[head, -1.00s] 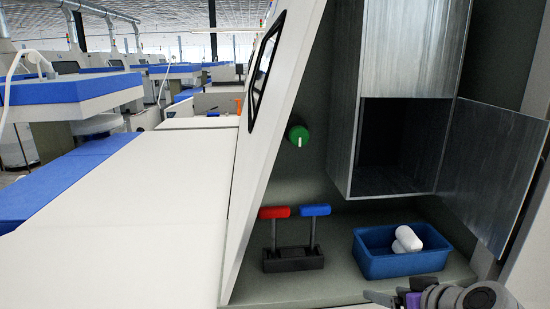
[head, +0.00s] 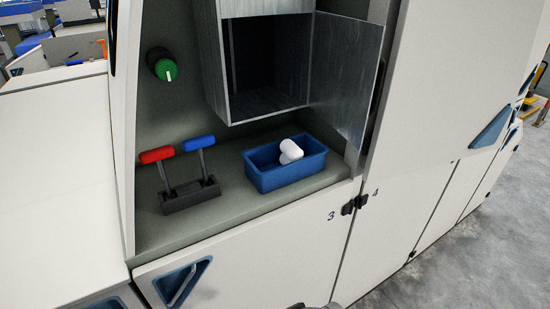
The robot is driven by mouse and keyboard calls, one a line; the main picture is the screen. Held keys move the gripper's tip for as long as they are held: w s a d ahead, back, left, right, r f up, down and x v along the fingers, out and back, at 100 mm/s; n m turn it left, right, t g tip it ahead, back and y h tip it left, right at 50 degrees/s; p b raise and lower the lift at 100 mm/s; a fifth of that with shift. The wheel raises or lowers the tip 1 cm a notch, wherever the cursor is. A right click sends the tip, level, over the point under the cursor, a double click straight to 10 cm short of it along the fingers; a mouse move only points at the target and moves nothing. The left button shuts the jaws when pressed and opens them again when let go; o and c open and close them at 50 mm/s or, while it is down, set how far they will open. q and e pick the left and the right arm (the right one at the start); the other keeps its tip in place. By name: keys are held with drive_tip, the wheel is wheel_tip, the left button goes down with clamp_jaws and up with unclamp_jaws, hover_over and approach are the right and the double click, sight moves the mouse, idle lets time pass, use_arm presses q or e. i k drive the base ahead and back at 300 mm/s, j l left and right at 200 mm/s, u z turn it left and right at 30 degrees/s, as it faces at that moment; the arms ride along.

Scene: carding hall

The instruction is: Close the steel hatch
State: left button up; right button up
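The steel hatch (head: 341,75) is a grey brushed-metal door, hinged on the right side of a steel box (head: 222,66) in the machine's recess. It stands wide open, swung out to the right, and the dark inside of the box shows. A small grey piece of my own arm or gripper shows at the bottom edge of the head view, well below the hatch. Its fingers are not visible, and I cannot tell which arm it belongs to. Nothing of mine touches the hatch.
Below the box, a blue bin (head: 272,180) holds white rolls (head: 291,150). Left of it are a red lever (head: 157,155) and a blue lever (head: 199,142) on a black base, with a green knob (head: 164,68) above. Open floor (head: 430,270) lies at right.

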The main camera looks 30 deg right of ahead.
sight(348, 67)
drive_tip(key=i+l+u, duration=0.1)
drive_tip(key=l, duration=2.1)
drive_tip(key=i+u, duration=0.05)
